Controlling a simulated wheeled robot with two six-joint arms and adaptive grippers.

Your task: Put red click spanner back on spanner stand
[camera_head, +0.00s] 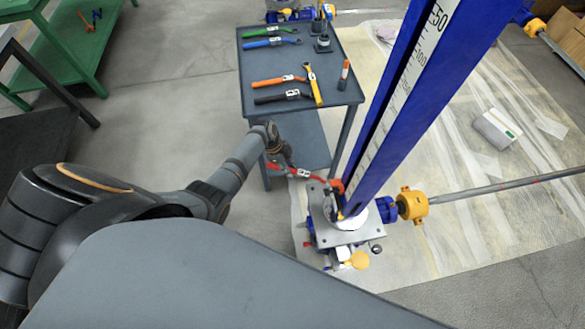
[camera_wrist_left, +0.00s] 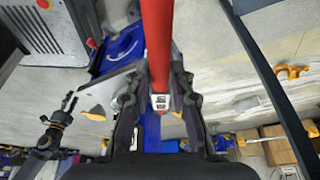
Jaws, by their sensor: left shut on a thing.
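The red click spanner (camera_head: 316,177) is in the grip of my left gripper (camera_head: 284,162), beside the blue screw jack column (camera_head: 408,95). The spanner's far end is close to the jack's base plate (camera_head: 362,237); I cannot tell whether it touches the jack. In the left wrist view the red handle (camera_wrist_left: 157,45) runs from the top edge to between the fingers of my left gripper (camera_wrist_left: 157,105), which are shut on it. A grey table (camera_head: 282,62) bearing several other spanners, seemingly the spanner stand, is behind the gripper.
Green (camera_head: 270,31), blue (camera_head: 268,43), orange (camera_head: 277,82), black (camera_head: 278,98) and yellow (camera_head: 314,86) spanners lie on the table. A yellow joint (camera_head: 411,204) and a long rod (camera_head: 500,187) extend right from the jack.

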